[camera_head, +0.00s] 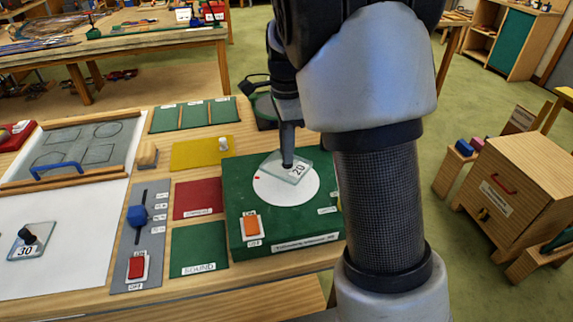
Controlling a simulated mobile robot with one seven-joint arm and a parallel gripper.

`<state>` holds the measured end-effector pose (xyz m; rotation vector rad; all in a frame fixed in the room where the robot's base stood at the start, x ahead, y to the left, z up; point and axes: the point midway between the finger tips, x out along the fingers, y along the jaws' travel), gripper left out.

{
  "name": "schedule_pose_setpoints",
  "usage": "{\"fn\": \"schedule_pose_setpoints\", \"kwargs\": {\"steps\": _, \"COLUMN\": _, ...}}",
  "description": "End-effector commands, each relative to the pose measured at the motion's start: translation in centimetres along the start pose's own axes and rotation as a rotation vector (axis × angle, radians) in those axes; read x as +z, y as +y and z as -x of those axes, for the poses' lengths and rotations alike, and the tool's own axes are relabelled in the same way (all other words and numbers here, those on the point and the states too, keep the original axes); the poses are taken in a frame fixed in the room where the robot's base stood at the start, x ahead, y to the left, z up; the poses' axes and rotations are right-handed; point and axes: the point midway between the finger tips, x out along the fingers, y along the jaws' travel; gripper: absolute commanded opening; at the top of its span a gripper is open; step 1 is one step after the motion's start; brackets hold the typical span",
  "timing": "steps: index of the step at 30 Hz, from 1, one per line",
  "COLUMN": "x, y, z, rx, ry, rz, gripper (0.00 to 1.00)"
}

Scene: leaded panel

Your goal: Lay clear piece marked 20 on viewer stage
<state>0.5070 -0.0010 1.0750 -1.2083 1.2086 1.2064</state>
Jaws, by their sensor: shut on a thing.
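The clear piece marked 20 (298,171) is a square glass plate with a dark knob at its middle. It is over the white round disc of the green viewer stage (275,191), toward the disc's upper right part. My gripper (287,158) points down and is shut on the knob of the piece. I cannot tell whether the plate touches the disc or is slightly above it. A small red mark shows on the disc left of the plate. The gripper's far side is hidden by my arm.
Another clear piece, marked 30 (33,241), lies on white paper at left. A grey slider panel (140,260) stands between. Yellow (200,152), red (198,198) and green (199,249) mats lie left of the viewer. A wooden cabinet (510,185) stands at right.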

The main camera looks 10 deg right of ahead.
Motion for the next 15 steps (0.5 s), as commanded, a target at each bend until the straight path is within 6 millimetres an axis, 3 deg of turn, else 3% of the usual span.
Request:
{"fn": "schedule_pose_setpoints", "kwargs": {"steps": 7, "x": 0.0, "y": 0.1, "z": -4.0, "rx": 0.003, "ry": 0.000, "rz": 0.001, "gripper": 0.03}}
{"fn": "schedule_pose_setpoints", "kwargs": {"steps": 15, "x": 0.0, "y": 0.0, "z": -4.5, "rx": 0.000, "ry": 0.000, "rz": 0.001, "gripper": 0.03}}
